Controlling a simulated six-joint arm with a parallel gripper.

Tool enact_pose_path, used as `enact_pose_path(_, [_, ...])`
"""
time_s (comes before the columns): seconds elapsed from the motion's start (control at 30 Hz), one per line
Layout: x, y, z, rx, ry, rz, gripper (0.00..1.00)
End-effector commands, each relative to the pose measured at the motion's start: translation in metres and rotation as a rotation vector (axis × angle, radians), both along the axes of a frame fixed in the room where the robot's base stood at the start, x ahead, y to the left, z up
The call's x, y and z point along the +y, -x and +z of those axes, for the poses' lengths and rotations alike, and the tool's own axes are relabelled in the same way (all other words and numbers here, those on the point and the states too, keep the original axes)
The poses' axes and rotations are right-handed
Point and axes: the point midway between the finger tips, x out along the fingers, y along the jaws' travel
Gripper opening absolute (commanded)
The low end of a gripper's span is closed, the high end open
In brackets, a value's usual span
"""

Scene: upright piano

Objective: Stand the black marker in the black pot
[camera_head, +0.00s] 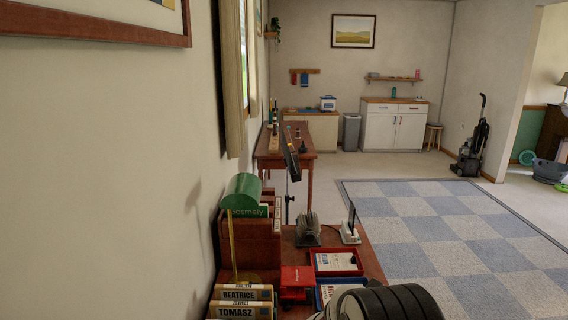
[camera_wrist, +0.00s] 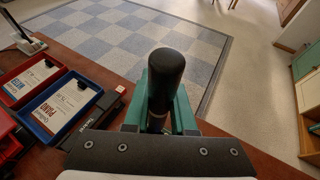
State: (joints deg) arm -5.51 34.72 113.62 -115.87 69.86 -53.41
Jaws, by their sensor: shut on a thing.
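The black marker (camera_wrist: 166,78) is in the wrist view, held between the green fingers of my gripper (camera_wrist: 162,112). Its rounded black end points up toward the camera. My gripper is shut on it, over or near the brown desk top. The lower part of the marker is mostly hidden by the fingers. I cannot make out the black pot in either view. In the head view my arm fills the bottom right and the marker cannot be made out.
A red tray (camera_head: 357,272) and a blue tray (camera_wrist: 97,107) with cards lie on the desk (camera_head: 371,260). A red box (camera_head: 297,281), a grey fanned object (camera_head: 308,232), a green lamp (camera_head: 243,193) and books (camera_head: 243,310) crowd it. A dark lettered object (camera_wrist: 92,126) lies beside the blue tray.

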Motion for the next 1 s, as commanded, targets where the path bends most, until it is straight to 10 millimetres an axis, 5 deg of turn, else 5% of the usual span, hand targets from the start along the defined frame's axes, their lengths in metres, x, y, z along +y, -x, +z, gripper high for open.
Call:
enact_pose_path(0.3, [0.000,0.001,-0.046,0.005,0.000,0.000,0.00])
enact_pose_path(0.67, [0.001,0.000,-0.055,0.002,-0.001,0.002,0.00])
enact_pose_path(0.7, [0.001,0.000,-0.055,0.002,-0.001,0.002,0.27])
enact_pose_path(0.8, [0.001,0.000,-0.055,0.003,-0.001,0.002,0.45])
enact_pose_path(0.9, [0.001,0.000,-0.055,0.003,-0.001,0.002,0.59])
enact_pose_path(1.0, [0.001,0.000,-0.055,0.003,-0.001,0.002,0.59])
